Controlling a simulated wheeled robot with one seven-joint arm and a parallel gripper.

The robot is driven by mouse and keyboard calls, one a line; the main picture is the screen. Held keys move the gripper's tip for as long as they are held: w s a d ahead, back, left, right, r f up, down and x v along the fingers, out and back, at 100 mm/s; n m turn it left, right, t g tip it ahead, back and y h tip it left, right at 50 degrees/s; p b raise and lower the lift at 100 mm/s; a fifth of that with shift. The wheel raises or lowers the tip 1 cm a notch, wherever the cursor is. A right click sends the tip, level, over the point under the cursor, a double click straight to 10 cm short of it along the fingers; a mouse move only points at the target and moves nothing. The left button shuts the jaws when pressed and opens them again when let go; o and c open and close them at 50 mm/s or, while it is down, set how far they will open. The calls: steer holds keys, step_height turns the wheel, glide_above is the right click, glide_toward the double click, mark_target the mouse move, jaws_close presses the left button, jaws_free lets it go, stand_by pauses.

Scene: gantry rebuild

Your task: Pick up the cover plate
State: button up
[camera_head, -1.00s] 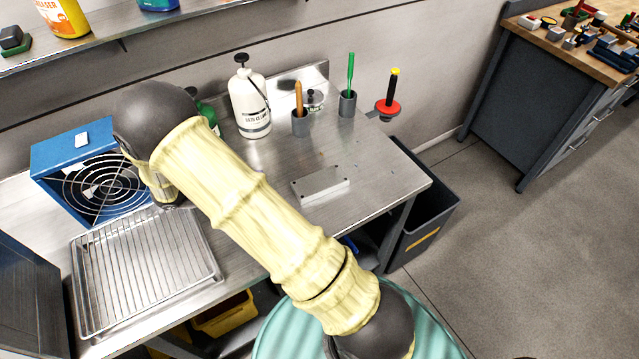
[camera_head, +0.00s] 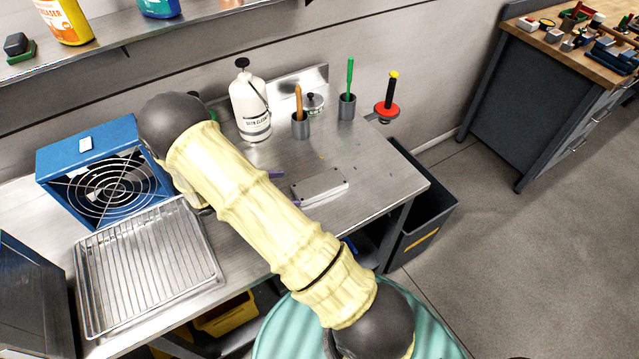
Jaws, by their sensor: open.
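The cover plate (camera_head: 322,184), a flat grey rectangular plate with small dark holes, lies on the steel bench near its front edge, right of my arm. My gripper (camera_head: 284,189) shows only as two small purple fingertips that stick out from behind my pale-sleeved arm. One tip is just beyond the left end of the plate and the other is by its near left corner. The rest of the gripper is hidden by the arm, and I cannot tell whether a tip touches the plate.
A white pump bottle (camera_head: 249,105), a cup with an orange-handled tool (camera_head: 300,124) and a cup with a green one (camera_head: 347,106) stand behind the plate. A blue fan box (camera_head: 88,147) and wire rack (camera_head: 150,262) are at left. Bench right of the plate is clear.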

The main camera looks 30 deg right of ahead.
mark_target(314, 186)
steer(key=p+x, duration=0.1)
steer(key=x, duration=0.3)
steer(key=shift+d+f, duration=0.15)
steer(key=shift+d, duration=0.2)
steer(key=x, duration=0.1)
steer(key=p+x, duration=0.1)
steer(key=x, duration=0.1)
steer(key=p+x, duration=0.1)
steer(key=shift+s+d, duration=0.15)
steer(key=shift+s, duration=0.15)
steer(key=shift+d+f, duration=0.35)
steer(key=shift+c, duration=0.4)
steer(key=shift+r, duration=0.1)
steer(key=c, duration=1.5)
